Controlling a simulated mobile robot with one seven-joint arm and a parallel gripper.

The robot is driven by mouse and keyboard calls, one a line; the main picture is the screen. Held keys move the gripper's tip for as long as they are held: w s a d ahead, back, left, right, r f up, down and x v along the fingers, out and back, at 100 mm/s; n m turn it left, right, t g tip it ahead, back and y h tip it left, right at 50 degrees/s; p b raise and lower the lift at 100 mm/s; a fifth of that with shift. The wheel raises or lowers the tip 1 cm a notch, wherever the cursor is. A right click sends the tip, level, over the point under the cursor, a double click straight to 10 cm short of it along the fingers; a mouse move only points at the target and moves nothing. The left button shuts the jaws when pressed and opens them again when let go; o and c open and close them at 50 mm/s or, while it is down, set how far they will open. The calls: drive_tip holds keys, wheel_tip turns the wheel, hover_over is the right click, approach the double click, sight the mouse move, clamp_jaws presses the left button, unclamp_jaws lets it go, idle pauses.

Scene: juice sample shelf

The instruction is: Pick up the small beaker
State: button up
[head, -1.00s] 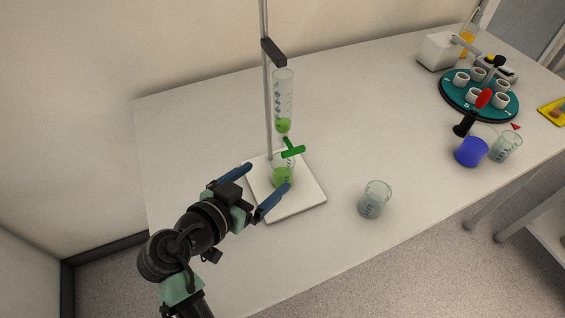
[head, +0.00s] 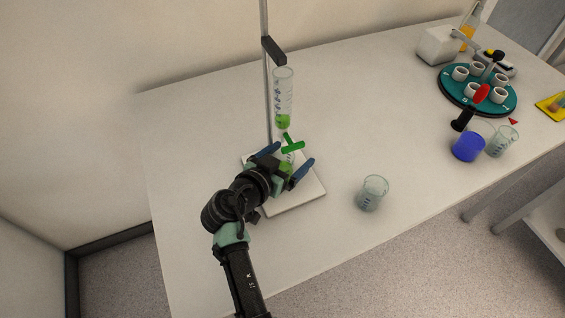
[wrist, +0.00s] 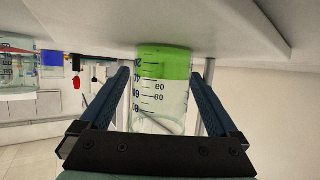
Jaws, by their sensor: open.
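A small clear beaker with green liquid (head: 286,168) stands on the white stand base (head: 305,196), under the burette (head: 283,98) with its green tap (head: 292,147). In the wrist view, which shows the scene upside down, the beaker (wrist: 162,95) is upright with its scale marks visible. My gripper (head: 293,154) is open, its blue fingers on either side of the beaker. In the wrist view my gripper (wrist: 158,74) shows a gap beside the left finger; whether the right finger touches is unclear. My wrist hides part of the beaker in the head view.
Another beaker (head: 372,193) stands on the table right of the stand. A blue cup (head: 467,147), a further beaker (head: 502,141) and a teal carousel of white cups (head: 510,103) are at the far right. The metal rod (head: 268,90) rises behind the beaker.

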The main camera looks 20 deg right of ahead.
clamp_jaws()
idle(0.4)
drive_tip(key=shift+r, duration=0.15)
drive_tip(key=shift+r, duration=0.6)
wheel_tip(320, 180, up, 2)
drive_tip(key=shift+r+b, duration=0.2)
drive_tip(key=shift+b, duration=0.1)
drive_tip(key=s+a+b, duration=0.1)
drive_tip(key=s+a, duration=0.2)
drive_tip(key=a, duration=0.2)
drive_tip(key=s+a+b, duration=0.1)
drive_tip(key=s+a, duration=0.3)
drive_tip(key=s+a+b, duration=0.1)
drive_tip(key=s+a, duration=0.2)
drive_tip(key=a, duration=0.2)
drive_tip(key=shift+s+a+f, duration=0.15)
drive_tip(key=shift+s+a, duration=0.1)
drive_tip(key=shift+a, duration=0.05)
drive_tip(key=shift+w, duration=0.1)
